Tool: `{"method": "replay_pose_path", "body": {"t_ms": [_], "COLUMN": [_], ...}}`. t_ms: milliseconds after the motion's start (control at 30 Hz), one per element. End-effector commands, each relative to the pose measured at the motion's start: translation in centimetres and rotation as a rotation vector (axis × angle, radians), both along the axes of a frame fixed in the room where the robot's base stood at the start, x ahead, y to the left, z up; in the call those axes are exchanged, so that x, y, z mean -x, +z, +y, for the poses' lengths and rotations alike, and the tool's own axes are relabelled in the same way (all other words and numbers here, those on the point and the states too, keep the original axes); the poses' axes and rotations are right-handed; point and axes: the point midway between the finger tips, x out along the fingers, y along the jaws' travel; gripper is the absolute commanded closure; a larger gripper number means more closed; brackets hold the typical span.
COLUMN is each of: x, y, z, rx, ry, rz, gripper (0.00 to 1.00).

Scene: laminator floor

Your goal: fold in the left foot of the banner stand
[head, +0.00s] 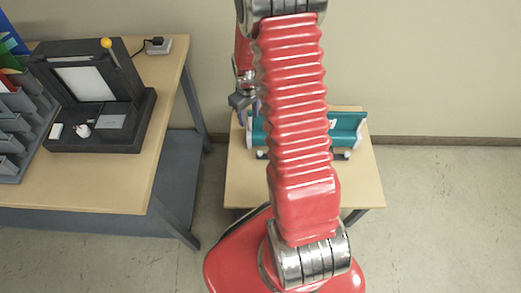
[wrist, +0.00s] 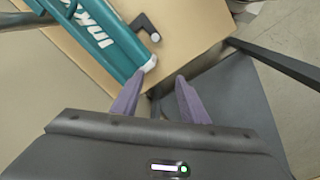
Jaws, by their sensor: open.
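The banner stand (head: 347,131) is a teal case with pale end caps, lying on a small wooden table; my arm hides its middle. In the wrist view the case (wrist: 112,38) shows white lettering and a whitish end cap. A black, bent left foot (wrist: 147,25) sticks out beside the case near that end, over the table top; it shows small in the head view (head: 262,154). My gripper (wrist: 159,76) is open and empty, its purple fingers apart near the end cap and table edge. In the head view my gripper (head: 246,112) is at the stand's left end.
The small table (head: 245,187) has bare wood in front of the stand. At left, a larger desk (head: 110,186) holds a black laminator-like machine (head: 130,133), grey trays (head: 18,135) and a socket block (head: 158,46). A wall is behind; floor is clear at right.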

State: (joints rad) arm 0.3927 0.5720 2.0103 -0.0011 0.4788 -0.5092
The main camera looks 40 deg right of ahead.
Motion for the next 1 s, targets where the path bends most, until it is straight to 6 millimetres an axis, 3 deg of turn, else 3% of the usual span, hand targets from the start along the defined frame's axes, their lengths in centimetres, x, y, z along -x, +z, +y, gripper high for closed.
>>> {"method": "replay_pose_path", "body": {"t_ms": [33, 200, 400, 1000], "x": [0.3, 1.0, 1.9, 2.1], "y": [-1.8, -6.8, -10.6, -11.8], "z": [-0.6, -2.3, -3.4, -3.5], "rx": [-0.006, -0.019, -0.028, -0.032], "ry": [0.001, 0.011, 0.021, 0.023], "rz": [0.016, 0.049, 0.071, 0.076], "gripper": [0.60, 0.60, 0.60, 0.60]}}
